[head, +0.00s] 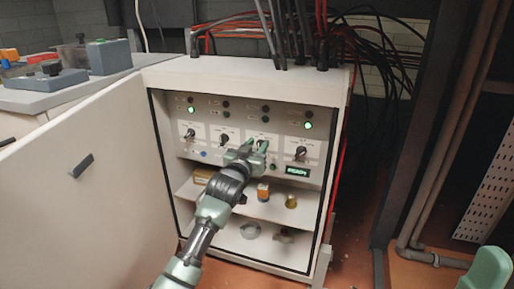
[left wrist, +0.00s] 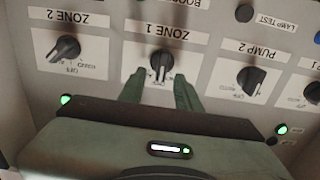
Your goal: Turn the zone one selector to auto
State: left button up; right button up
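The zone one selector (left wrist: 160,61) is a black rotary knob on a white plate labelled ZONE 1, upside down in the left wrist view. In the head view it is the third knob (head: 262,145) from the left, partly covered by my gripper. My left gripper (head: 256,147) is in front of the panel. In the left wrist view its two green fingers (left wrist: 160,82) are apart, with their tips just short of the knob, one toward each side. Nothing is between them. I cannot read which position the knob points to. A pale green part of my right arm shows at the bottom right; its gripper is out of view.
Other selectors flank it: zone 2 (left wrist: 67,50) and pump 2 (left wrist: 251,80). The cabinet door (head: 80,180) stands open at left. A shelf (head: 270,207) with small parts lies below the panel. Cables (head: 320,45) run above the cabinet.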

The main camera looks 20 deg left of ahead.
pick_arm(q)
grip_shut()
